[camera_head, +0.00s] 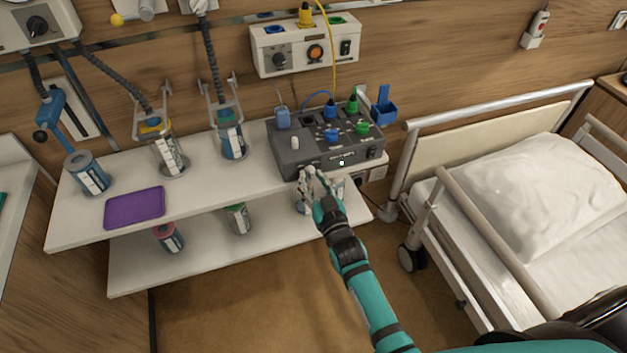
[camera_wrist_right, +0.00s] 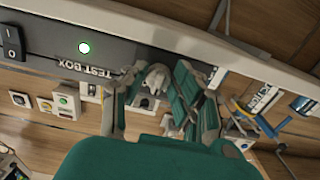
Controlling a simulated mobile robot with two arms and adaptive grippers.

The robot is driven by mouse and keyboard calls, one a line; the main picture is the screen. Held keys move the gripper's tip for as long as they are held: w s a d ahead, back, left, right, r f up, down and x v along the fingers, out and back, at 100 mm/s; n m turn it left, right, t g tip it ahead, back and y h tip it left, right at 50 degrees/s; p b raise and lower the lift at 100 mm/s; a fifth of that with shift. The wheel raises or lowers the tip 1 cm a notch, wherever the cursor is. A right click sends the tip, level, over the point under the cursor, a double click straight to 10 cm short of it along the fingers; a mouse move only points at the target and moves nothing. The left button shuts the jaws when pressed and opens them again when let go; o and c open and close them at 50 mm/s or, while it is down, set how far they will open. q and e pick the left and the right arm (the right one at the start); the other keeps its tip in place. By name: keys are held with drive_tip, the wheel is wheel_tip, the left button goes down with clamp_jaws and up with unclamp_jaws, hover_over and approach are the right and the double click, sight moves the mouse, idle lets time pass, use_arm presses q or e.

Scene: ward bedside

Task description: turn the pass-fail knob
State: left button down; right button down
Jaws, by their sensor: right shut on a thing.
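The dark grey test box (camera_head: 318,160) stands on the upper white shelf against the wall. In the right wrist view its front face (camera_wrist_right: 122,47) shows upside down, with a TEST BOX label, a lit white lamp (camera_wrist_right: 84,47) and a black rocker switch (camera_wrist_right: 12,42). My right gripper (camera_head: 308,178) is at the left part of the box's front. Its fingers (camera_wrist_right: 150,95) are shut on a rounded grey part (camera_wrist_right: 154,76), which appears to be the pass-fail knob. The fingers hide most of it, so its pointer and markings cannot be read. My left gripper is not in view.
Blue and green connectors (camera_head: 331,110) and a pale upright knob (camera_head: 295,143) are on the box's top. Canisters (camera_head: 232,140) and a purple tray (camera_head: 135,207) are on the shelf (camera_head: 215,190) to the left. A railed bed (camera_head: 560,200) stands at the right.

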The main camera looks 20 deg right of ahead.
idle(0.3)
drive_tip(key=m+p, duration=0.1)
drive_tip(key=m, duration=0.3)
drive_tip(key=shift+a, duration=0.1)
drive_tip(key=m, duration=0.4)
drive_tip(key=shift+a+m+p, duration=0.15)
drive_tip(key=shift+m+p, duration=0.15)
drive_tip(key=shift+m, duration=0.1)
idle(0.4)
drive_tip(key=c, duration=1.1)
unclamp_jaws()
drive_tip(key=shift+r, duration=0.1)
drive_tip(key=s, duration=1.2)
drive_tip(key=shift+d, duration=0.2)
